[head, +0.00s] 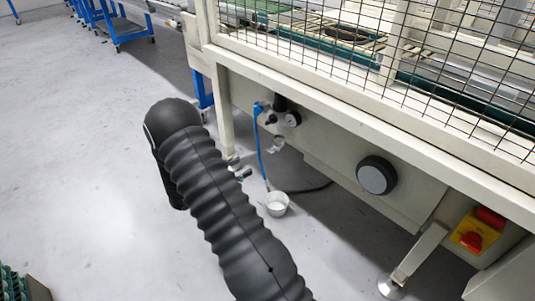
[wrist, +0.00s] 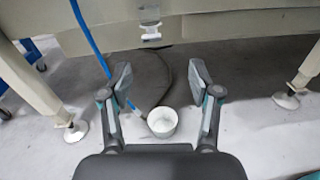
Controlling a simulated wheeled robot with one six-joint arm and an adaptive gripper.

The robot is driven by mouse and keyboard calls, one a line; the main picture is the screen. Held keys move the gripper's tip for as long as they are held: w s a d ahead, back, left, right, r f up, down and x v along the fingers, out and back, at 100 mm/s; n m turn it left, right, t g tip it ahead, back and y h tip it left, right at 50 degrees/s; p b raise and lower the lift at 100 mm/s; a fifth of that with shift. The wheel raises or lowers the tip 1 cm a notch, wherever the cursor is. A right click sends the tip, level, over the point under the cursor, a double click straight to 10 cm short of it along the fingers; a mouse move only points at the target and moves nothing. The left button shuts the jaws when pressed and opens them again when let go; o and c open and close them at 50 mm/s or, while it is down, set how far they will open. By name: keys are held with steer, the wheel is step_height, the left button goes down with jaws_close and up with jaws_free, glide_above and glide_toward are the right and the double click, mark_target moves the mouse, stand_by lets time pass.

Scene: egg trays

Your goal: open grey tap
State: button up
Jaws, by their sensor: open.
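A small pale grey fitting, which looks like the grey tap (head: 276,145), hangs below the air unit with a round gauge on the machine's side. In the wrist view the tap (wrist: 151,34) is at the top centre, beyond my fingers. My gripper (wrist: 160,82) is open, with nothing between its fingers. In the head view my gripper (head: 239,168) is mostly hidden behind my black arm; only small parts of it show left of and below the tap. The tap's exact handle position is too small to tell.
A blue hose (head: 260,150) runs down from the air unit to a white bucket (head: 276,204) on the floor. The bucket (wrist: 162,122) also shows low between my fingers. A red and yellow switch (head: 474,238) and machine feet (head: 389,288) stand to the right.

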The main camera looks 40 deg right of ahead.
mark_target(269, 152)
steer(key=shift+n+t, duration=0.4)
steer(key=shift+n, duration=0.2)
steer(key=d, duration=0.4)
steer(key=w+d+f, duration=0.1)
steer(key=d, duration=0.4)
steer(key=w+d+f+p, duration=0.1)
steer(key=d, duration=0.3)
steer(key=shift+d+f, duration=0.1)
steer(key=shift+d, duration=0.3)
steer(key=c, duration=1.2)
